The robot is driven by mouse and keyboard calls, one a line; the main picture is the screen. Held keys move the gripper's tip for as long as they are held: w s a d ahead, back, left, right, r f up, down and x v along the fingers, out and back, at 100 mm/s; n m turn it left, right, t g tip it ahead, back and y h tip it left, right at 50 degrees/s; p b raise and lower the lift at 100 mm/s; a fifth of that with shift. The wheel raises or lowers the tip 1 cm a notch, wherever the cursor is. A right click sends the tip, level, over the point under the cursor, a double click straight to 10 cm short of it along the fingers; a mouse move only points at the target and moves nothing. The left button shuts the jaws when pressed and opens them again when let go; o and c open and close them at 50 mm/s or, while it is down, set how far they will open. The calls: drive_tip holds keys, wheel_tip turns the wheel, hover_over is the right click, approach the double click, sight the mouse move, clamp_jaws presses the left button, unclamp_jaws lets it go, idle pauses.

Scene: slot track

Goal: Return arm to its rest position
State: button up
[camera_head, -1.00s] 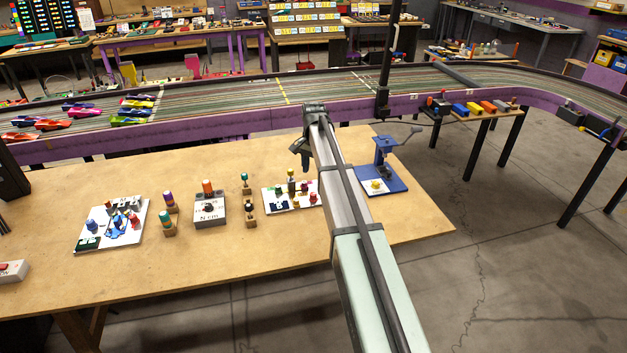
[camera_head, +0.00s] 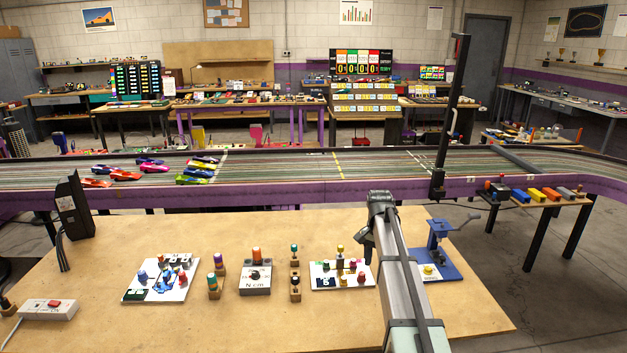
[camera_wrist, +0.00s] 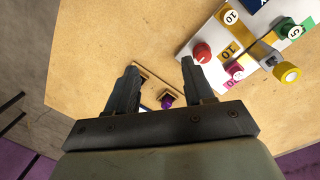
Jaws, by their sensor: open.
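My arm reaches over the wooden workbench (camera_head: 120,240) from the lower right of the head view. My gripper (camera_head: 366,250) hangs above the bench beside a white board with several coloured pegs (camera_head: 318,282). In the wrist view my gripper (camera_wrist: 161,70) has its two dark fingers spread apart, with nothing held between them. A small wooden block with a purple knob (camera_wrist: 167,102) shows below, partly hidden by the gripper body.
A blue press (camera_head: 438,250) stands close to the right of my arm. A grey box with an orange knob (camera_head: 255,280), wooden stands and another white board (camera_head: 140,293) are to the left. The slot track (camera_head: 300,170) with a dark post (camera_head: 440,150) runs behind.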

drive_tip(key=s+d+f+g, duration=0.1)
drive_tip(key=s+f, duration=0.2)
drive_tip(key=s, duration=0.3)
drive_tip(key=s+d+f+n+g, duration=0.1)
drive_tip(key=s+d+f, duration=0.1)
drive_tip(key=s, duration=0.5)
drive_tip(key=s+d+f+g, duration=0.1)
drive_tip(key=s+d+f, duration=0.1)
drive_tip(key=s, duration=0.5)
drive_tip(key=shift+f+n+g, duration=0.3)
drive_tip(key=shift+f+g, duration=0.1)
drive_tip(key=shift+f, duration=0.45)
drive_tip(key=s+a+f+n+g, duration=0.2)
drive_tip(key=s+a+f, duration=0.4)
drive_tip(key=s+f, duration=0.4)
drive_tip(key=s+a+f+n+g, duration=0.1)
drive_tip(key=s+a+f+g, duration=0.2)
drive_tip(key=s+a+f, duration=0.65)
drive_tip(key=s+d+f+n+t, duration=0.1)
drive_tip(key=s+f+n+t, duration=0.2)
drive_tip(key=s+f, duration=1.2)
drive_tip(key=shift+s+d+f+n, duration=0.15)
drive_tip(key=shift+s+f+n, duration=0.3)
drive_tip(key=shift+f, duration=0.5)
drive_tip(key=shift+w, duration=0.1)
